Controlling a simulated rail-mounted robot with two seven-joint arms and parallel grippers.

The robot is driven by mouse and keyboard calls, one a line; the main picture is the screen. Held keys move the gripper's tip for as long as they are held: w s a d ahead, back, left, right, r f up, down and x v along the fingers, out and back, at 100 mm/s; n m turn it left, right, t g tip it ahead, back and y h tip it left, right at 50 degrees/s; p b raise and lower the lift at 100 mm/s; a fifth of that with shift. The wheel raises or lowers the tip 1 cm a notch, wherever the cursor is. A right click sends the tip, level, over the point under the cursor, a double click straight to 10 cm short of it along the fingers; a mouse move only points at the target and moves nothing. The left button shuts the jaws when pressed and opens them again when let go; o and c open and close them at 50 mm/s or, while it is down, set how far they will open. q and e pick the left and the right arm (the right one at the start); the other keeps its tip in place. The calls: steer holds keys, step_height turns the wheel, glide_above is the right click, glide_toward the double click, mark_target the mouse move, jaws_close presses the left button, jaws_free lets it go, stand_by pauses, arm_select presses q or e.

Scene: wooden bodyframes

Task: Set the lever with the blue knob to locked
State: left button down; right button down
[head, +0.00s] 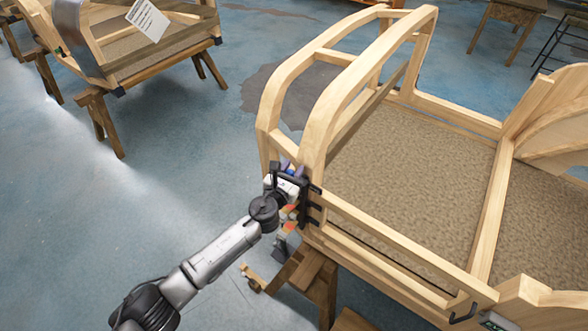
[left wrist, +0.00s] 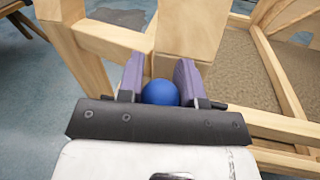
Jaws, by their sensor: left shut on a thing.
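The blue knob (left wrist: 161,92) sits between the two purple finger pads of my left gripper (left wrist: 161,85) in the left wrist view. The fingers are shut on it. In the head view my left gripper (head: 288,172) is at the near corner post of the wooden bodyframe (head: 318,135). A small bit of blue shows there between the fingers. The lever's arm and any locked marking are hidden behind the gripper. Several coloured parts, red and orange, show on the post just below the gripper (head: 289,210). My right gripper is in neither view.
The bodyframe's arched rails rise right beside my gripper, and its carpeted floor (head: 400,170) lies beyond. A wooden trestle (head: 310,275) stands under the near corner. Another bodyframe on trestles (head: 150,62) is at the upper left. Blue floor (head: 130,215) is clear on the left.

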arm_select(q)
steer(key=shift+w+a+f+n+g+p, duration=0.25)
steer(key=shift+w+a+n+p, duration=0.2)
steer(key=shift+n, duration=0.5)
steer(key=shift+w+a+f+n+g+p, duration=0.25)
steer(key=shift+a+n, duration=0.35)
steer(key=shift+n, duration=0.4)
steer(key=shift+w+a+f+n+g+p, duration=0.25)
steer(key=shift+a+n+p, duration=0.25)
steer(key=shift+n, duration=0.45)
steer(key=c, duration=0.8)
jaws_free()
